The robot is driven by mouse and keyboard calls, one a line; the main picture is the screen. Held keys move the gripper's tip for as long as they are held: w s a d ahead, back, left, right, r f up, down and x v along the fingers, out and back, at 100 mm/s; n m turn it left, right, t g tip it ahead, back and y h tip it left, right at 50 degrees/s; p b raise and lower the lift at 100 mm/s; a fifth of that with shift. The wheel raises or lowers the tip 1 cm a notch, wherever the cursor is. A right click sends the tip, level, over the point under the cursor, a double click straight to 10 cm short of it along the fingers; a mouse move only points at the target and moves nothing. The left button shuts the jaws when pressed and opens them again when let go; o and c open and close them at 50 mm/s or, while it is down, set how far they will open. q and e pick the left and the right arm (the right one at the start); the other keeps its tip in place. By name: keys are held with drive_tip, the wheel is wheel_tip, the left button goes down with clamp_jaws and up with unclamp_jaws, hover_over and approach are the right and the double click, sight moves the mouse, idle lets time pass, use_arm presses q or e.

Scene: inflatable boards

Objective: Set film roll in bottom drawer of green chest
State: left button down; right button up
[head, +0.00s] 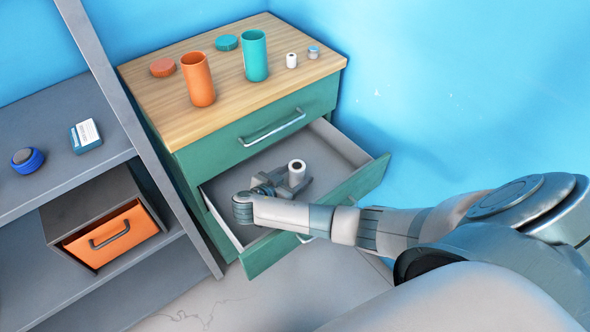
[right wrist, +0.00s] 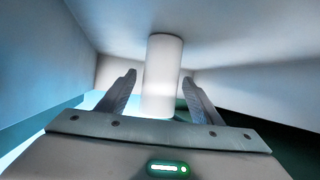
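The green chest (head: 225,150) has a wooden top, and its lower drawer (head: 376,172) is pulled out. A white film roll (head: 297,168) with a dark hole in its end stands upright inside that drawer, towards the back right. My right gripper (head: 288,180) is down in the drawer at the roll. In the right wrist view, the roll (right wrist: 163,75) stands between my two fingers, with a visible gap on each side, so the gripper looks open around it. My left gripper is not in view.
On the chest top stand an orange cup (head: 198,80), a teal cup (head: 255,56), two lids, a small white roll (head: 291,60) and a small jar (head: 313,52). The upper drawer is shut. A grey shelf (head: 60,185) with an orange-fronted box (head: 110,233) is at left.

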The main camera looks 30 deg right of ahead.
drive_tip(key=shift+r, duration=0.15)
drive_tip(key=shift+r, duration=0.15)
drive_tip(key=shift+r+p, duration=0.5)
drive_tip(key=shift+p, duration=0.05)
drive_tip(key=v, duration=0.6)
drive_tip(key=shift+s+a+f+b, duration=0.1)
drive_tip(key=shift+a+b, duration=0.2)
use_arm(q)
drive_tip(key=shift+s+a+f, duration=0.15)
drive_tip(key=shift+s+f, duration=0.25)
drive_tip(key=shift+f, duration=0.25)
use_arm(e)
drive_tip(key=shift+s+a+r, duration=0.15)
drive_tip(key=shift+a+r, duration=0.1)
drive_tip(key=shift+a, duration=0.1)
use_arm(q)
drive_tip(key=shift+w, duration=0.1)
